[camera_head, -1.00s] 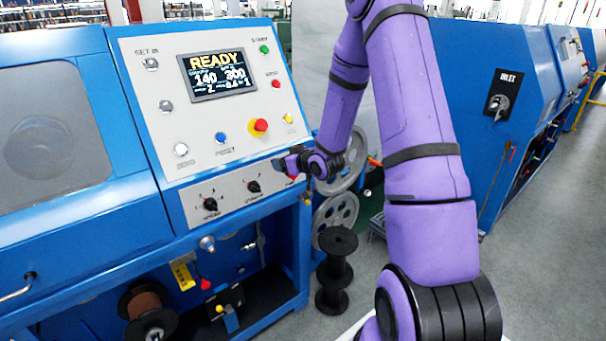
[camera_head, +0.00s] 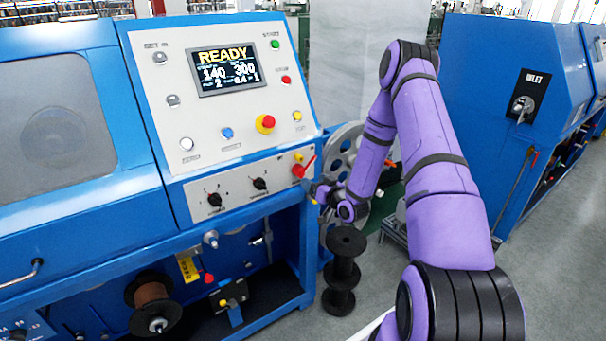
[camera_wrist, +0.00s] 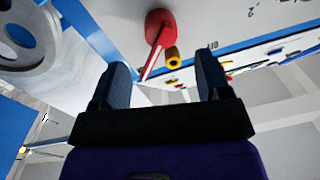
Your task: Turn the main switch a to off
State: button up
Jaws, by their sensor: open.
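The main switch (camera_head: 304,167) is a red rotary switch with a handle at the right end of the lower panel of the blue machine. In the head view its red handle slants up to the right. In the wrist view the red switch (camera_wrist: 158,27) shows close up near the top, with its handle pointing toward my gripper and a yellow piece beside it. My gripper (camera_wrist: 165,75) is open and empty. Its two dark fingers stand apart, with the handle's end between their directions, and contact cannot be told. In the head view my gripper (camera_head: 312,190) is just below and right of the switch.
The sloped panel above holds a READY screen (camera_head: 228,72) and a red-and-yellow emergency button (camera_head: 266,123). Two black knobs (camera_head: 214,199) sit left of the switch. A black spool (camera_head: 343,270) and grey pulley wheels (camera_head: 345,145) stand close to the right.

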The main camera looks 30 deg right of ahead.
aim_at(304, 174)
jog(key=w, duration=0.7)
jog(key=shift+w+a, duration=0.1)
jog(key=shift+a, duration=0.25)
jog(key=c, duration=1.3)
jog(key=shift+n, duration=0.4)
jog(key=n, duration=0.4)
jog(key=shift+n, duration=0.3)
jog(key=n, duration=0.4)
jog(key=shift+n, duration=0.3)
jog(key=shift+g, duration=0.3)
